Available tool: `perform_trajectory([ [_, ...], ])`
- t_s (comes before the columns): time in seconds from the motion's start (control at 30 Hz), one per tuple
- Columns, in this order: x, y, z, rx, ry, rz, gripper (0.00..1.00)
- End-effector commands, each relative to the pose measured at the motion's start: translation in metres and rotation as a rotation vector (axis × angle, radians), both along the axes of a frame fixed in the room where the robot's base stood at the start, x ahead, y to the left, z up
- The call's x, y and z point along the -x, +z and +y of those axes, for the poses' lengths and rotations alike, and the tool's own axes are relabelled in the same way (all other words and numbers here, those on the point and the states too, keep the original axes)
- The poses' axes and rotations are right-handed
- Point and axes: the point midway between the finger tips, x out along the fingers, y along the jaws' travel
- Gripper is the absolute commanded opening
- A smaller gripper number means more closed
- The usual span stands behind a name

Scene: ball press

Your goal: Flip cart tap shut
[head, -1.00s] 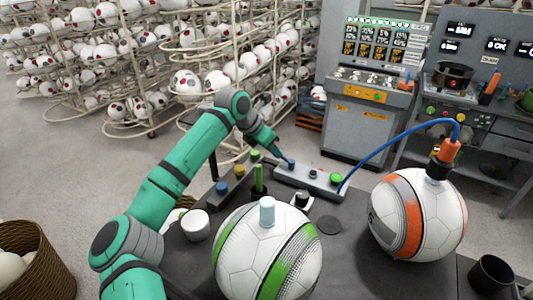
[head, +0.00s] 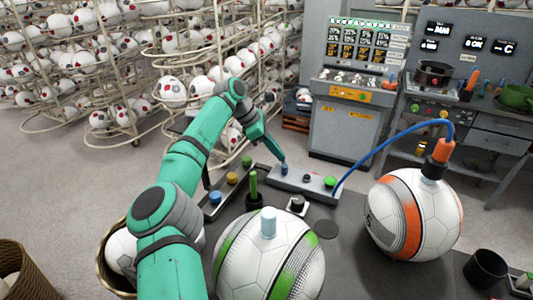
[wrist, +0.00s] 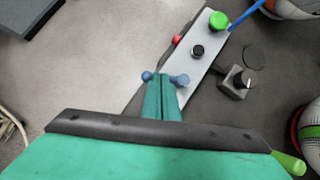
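A light grey bar (head: 312,182) lies on the dark cart top in the head view, and also shows in the wrist view (wrist: 207,62). It carries a green knob (wrist: 218,20), a black knob (wrist: 198,51) and a blue part (wrist: 182,79). My gripper (wrist: 162,79) is over the bar's near end, its two teal fingers pressed together. Blue rounded ends show on both sides of the fingertips; whether the fingers touch them is unclear. Which fitting is the cart tap is unclear.
A blue hose (head: 385,146) runs from the bar to an orange-striped ball (head: 412,215). A green-striped ball (head: 268,260) stands nearest. A dark strip with coloured knobs (head: 232,178) lies left of the bar. A black cup (head: 485,268) is at right.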

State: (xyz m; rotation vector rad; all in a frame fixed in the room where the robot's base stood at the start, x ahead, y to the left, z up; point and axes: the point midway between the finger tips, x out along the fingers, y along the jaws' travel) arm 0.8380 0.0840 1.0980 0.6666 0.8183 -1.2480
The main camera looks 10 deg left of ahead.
Motion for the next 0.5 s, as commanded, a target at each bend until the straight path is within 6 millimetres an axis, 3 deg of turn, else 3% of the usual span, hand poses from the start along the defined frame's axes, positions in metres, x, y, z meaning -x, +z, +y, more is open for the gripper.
perform_trajectory([
  [0.33, -0.005, -0.003, -0.016, -0.002, -0.005, 0.003, 0.00],
  [0.5, -0.004, -0.003, -0.015, -0.002, -0.004, 0.003, 0.00],
])
